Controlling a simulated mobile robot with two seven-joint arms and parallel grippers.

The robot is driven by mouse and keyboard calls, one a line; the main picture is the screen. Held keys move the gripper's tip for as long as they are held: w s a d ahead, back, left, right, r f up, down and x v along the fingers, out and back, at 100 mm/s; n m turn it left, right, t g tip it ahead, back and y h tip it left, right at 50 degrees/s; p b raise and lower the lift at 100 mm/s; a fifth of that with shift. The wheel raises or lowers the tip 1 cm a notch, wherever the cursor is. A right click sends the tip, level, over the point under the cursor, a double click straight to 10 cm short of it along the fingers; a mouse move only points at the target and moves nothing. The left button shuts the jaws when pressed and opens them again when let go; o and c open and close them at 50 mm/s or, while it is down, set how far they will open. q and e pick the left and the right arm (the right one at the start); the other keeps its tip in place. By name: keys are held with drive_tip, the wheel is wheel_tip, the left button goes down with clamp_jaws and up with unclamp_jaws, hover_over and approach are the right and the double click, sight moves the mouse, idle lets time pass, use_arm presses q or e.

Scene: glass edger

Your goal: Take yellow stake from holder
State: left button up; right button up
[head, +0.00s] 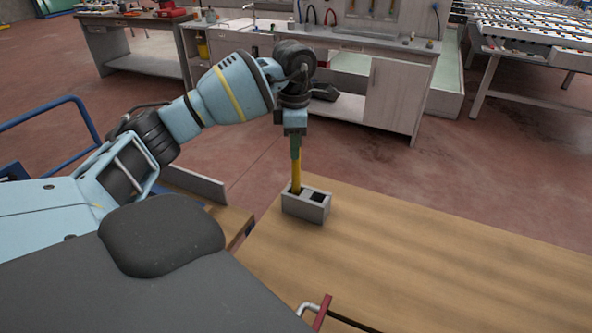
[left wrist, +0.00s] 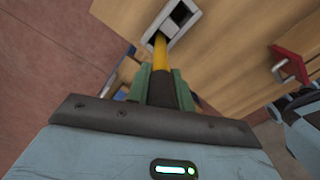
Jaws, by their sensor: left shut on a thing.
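The yellow stake (head: 296,178) stands upright with its lower end inside a grey block-shaped holder (head: 316,211) at the table's far left corner. The holder has two square openings; the stake is in the left one and the right one looks dark and empty. My left gripper (head: 295,150) points down and is shut on the upper part of the stake. In the left wrist view the stake (left wrist: 162,58) runs from between the green fingers (left wrist: 160,86) to the holder (left wrist: 192,18). My right gripper is not in view.
The wooden table (head: 430,260) is clear to the right of the holder. A red and metal clamp-like part (head: 320,315) is at its near edge. Workbenches (head: 390,90) and a roller table (head: 530,35) stand farther back across the red floor.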

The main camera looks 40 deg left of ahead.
use_arm(q)
clamp_jaws()
drive_tip(key=shift+r, duration=0.4)
wheel_tip(320, 180, up, 4)
drive_tip(key=shift+r, duration=0.15)
wheel_tip(320, 180, up, 5)
drive_tip(key=shift+p, duration=0.55)
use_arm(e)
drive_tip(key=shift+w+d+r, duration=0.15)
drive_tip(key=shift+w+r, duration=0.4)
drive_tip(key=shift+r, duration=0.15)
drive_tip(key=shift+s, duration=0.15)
